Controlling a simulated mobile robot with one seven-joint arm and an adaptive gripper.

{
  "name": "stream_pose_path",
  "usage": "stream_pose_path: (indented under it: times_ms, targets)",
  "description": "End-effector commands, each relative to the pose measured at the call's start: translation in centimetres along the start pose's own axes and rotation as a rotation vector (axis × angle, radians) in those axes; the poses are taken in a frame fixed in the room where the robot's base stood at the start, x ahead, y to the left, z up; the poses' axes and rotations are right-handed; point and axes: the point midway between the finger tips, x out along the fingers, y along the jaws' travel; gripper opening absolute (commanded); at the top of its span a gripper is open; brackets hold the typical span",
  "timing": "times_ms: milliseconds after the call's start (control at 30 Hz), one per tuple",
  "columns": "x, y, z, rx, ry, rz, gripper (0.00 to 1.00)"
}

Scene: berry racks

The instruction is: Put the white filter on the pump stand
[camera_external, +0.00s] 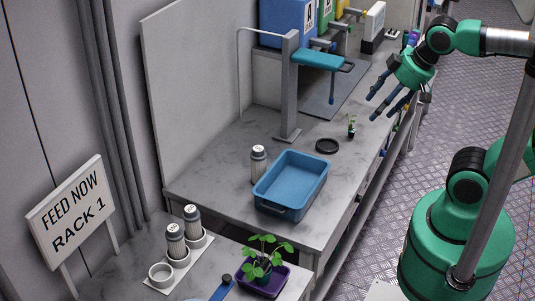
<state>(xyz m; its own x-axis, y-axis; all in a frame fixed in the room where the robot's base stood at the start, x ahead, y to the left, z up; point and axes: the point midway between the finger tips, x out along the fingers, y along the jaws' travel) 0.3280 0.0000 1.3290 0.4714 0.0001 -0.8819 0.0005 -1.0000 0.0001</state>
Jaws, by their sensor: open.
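My gripper (383,105) is at the upper right, with its dark fingers spread, pointing down-left over the bench's right edge. It is open and nothing shows between the fingers. A grey upright stand (289,95) with a blue arm (318,60) stands on the bench, left of my gripper; I cannot tell for sure that it is the pump stand. A white box-like thing with a dark base (374,22) stands at the back, beyond my gripper. I cannot make out which thing is the white filter.
A blue tray (312,197), a grey bottle (258,165), a black ring-like dish (327,146) and a small seedling (351,126) are on the bench. Large coloured containers (288,20) stand behind. A white rack (193,264) holding bottles and a potted plant (264,255) are in front.

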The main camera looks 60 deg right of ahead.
Motion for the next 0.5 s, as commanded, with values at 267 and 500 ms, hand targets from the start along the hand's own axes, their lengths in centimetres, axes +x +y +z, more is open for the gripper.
stream_pose_path:
  times_ms: [267, 500]
  targets:
    - [0.0, 0.01, -0.04, 0.0, 0.0, 0.0, 0.67]
    - [0.21, 0.29, -0.39, 0.002, 0.003, 0.009, 0.67]
